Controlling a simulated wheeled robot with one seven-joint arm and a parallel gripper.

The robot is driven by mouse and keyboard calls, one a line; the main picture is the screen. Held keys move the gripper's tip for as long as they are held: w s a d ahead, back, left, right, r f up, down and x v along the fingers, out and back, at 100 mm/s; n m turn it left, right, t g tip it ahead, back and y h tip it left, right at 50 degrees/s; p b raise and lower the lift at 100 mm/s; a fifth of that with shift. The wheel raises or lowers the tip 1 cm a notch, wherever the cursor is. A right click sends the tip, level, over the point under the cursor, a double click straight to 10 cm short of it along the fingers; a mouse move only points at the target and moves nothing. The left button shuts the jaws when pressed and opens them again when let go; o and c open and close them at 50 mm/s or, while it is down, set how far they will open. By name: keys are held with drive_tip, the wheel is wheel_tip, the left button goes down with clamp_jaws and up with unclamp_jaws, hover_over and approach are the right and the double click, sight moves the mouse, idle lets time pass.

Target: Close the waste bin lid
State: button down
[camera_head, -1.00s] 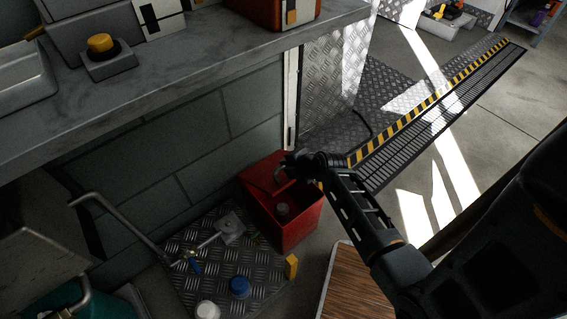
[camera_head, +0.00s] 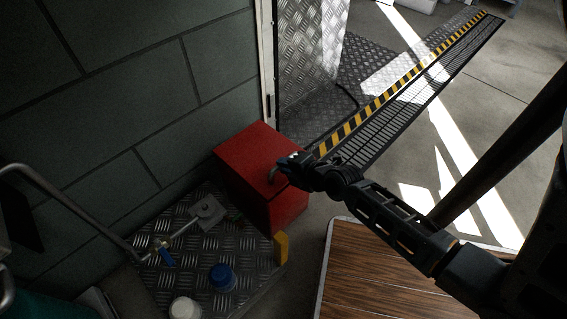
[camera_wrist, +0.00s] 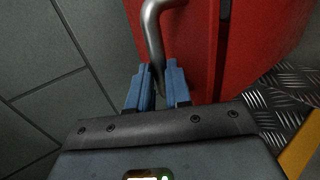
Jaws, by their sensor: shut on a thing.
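The red waste bin (camera_head: 278,212) stands against the wall, beside the tread-plate platform. Its red lid (camera_head: 248,148) lies across the top and hides the inside; I cannot tell if a thin gap is left. A bent grey metal handle (camera_head: 271,175) is at the lid's front edge. My gripper (camera_head: 284,168) is at this handle. In the wrist view the blue fingers of my gripper (camera_wrist: 164,88) are shut on the lower end of the handle (camera_wrist: 153,32), with the red bin close behind and to the right.
The tread-plate platform (camera_head: 180,250) left of the bin carries a pipe valve, a blue cap (camera_head: 222,277) and a white cap (camera_head: 184,308). A wood-topped surface (camera_head: 370,270) is at the front right. A striped floor grate (camera_head: 410,90) runs behind; open floor lies to the right.

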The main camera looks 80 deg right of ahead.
drive_tip(key=shift+s+a+f, duration=0.1)
drive_tip(key=shift+a+f, duration=0.05)
drive_tip(key=shift+f, duration=0.55)
drive_tip(key=c, duration=1.1)
unclamp_jaws()
drive_tip(key=shift+r, duration=0.1)
drive_tip(key=shift+o, duration=0.2)
drive_tip(key=shift+s, duration=0.1)
drive_tip(key=p+v, duration=0.2)
drive_tip(key=v, duration=0.5)
drive_tip(key=shift+s+a+r, duration=0.15)
drive_tip(key=shift+s+r, duration=0.05)
drive_tip(key=shift+s, duration=0.05)
